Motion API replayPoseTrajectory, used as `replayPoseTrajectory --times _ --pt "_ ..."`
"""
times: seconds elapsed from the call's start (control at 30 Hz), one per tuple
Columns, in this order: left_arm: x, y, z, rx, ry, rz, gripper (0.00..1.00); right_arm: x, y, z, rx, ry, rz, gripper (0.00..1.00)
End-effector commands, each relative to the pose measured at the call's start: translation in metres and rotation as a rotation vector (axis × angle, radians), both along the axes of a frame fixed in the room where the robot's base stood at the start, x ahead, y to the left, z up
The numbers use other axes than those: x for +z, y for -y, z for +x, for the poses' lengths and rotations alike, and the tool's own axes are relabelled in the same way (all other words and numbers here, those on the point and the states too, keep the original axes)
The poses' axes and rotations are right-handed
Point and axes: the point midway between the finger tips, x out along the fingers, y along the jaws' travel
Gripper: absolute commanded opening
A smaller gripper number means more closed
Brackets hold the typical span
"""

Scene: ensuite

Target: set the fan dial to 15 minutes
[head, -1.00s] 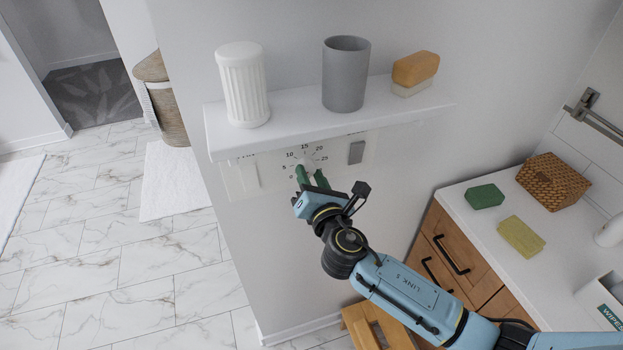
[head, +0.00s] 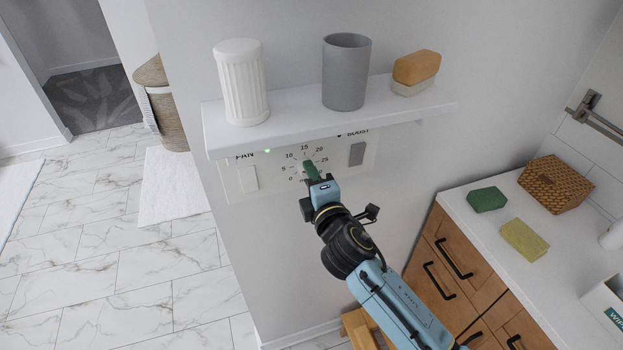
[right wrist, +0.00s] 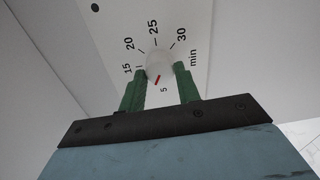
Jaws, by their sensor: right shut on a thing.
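The fan dial (right wrist: 158,64) is a small white round knob with a red mark, on a white wall panel (head: 282,180). The printed scale around it shows 5, 15, 20, 25 and 30. The red mark points down and slightly left in the right wrist view, close to the 5 and on the side toward 15. My right gripper (right wrist: 160,78) is shut on the dial, one green finger on each side. In the head view, my right gripper (head: 311,170) covers most of the dial. My left gripper is not in view.
A green light (head: 267,150) shows beside FAN. A grey switch (head: 357,153) is right of the dial. A counter (head: 485,240) stands right.

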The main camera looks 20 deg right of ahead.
Motion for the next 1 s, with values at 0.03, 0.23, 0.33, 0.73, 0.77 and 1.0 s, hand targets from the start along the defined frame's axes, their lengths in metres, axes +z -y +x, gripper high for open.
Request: replayPoseTrajectory --times 0.03,0.23,0.33,0.73,0.77,1.0 --pt "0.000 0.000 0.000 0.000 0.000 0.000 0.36 -0.001 0.000 0.000 -0.001 -0.003 0.049 0.10" --pt "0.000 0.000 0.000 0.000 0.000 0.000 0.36 0.000 0.000 0.000 -0.001 -0.010 0.239 0.10" --pt "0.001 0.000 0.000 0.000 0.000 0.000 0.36 0.000 0.000 0.000 -0.001 -0.014 0.334 0.10" --pt "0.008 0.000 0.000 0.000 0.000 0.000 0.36 0.000 0.001 0.000 -0.001 -0.026 0.705 0.10" --pt "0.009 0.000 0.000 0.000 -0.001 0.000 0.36 0.000 0.001 0.000 -0.001 -0.027 0.731 0.10" --pt "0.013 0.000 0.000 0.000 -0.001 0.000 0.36 0.000 0.001 0.000 -0.001 -0.033 0.905 0.10"
